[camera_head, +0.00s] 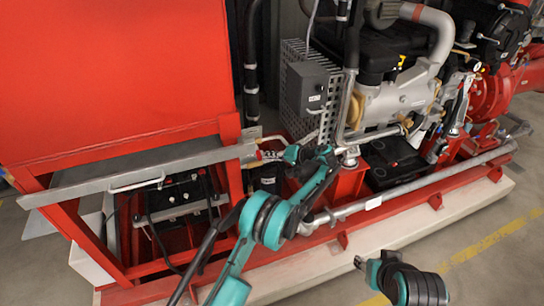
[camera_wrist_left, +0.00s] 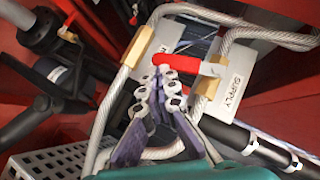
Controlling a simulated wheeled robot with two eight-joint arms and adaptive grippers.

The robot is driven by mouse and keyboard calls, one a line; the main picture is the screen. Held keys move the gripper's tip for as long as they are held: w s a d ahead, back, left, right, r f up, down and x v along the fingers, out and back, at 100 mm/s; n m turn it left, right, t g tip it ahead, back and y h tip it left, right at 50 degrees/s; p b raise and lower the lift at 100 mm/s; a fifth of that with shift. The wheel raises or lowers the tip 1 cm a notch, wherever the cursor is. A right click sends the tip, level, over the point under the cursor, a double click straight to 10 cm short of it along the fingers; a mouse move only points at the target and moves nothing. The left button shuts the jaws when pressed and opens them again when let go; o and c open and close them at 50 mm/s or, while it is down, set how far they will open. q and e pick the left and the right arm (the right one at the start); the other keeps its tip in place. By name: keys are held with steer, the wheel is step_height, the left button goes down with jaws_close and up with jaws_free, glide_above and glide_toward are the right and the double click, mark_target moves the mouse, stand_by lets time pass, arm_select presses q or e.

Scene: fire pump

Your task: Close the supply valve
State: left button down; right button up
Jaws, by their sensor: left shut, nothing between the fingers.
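The supply valve's red lever (camera_wrist_left: 175,62) shows in the left wrist view, beside a white tag (camera_wrist_left: 232,88) reading SUPPLY. It lies roughly crosswise in the picture, just beyond my fingertips. My left gripper (camera_wrist_left: 168,82) is shut and empty, its fingertips at or very near the lever; I cannot tell whether they touch. In the head view my left gripper (camera_head: 274,155) reaches to the pipework beside the red tank, and the arm partly hides the valve. My right gripper (camera_head: 362,264) is small at the bottom of the head view, away from the pump; its jaw state is unclear.
A braided metal hose (camera_wrist_left: 118,90) loops around the lever. Another red lever (camera_wrist_left: 69,22) is at upper left in the wrist view. The red tank (camera_head: 110,75), a grey box (camera_head: 304,90) and the engine (camera_head: 400,98) crowd the work area. The floor (camera_head: 480,265) at lower right is open.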

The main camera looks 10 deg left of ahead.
arm_select(q)
steer(key=shift+s+a+f, duration=0.1)
steer(key=shift+a+f, duration=0.25)
arm_select(e)
steer(key=shift+f, duration=0.3)
arm_select(q)
steer(key=shift+s+a, duration=0.1)
stand_by(0.3)
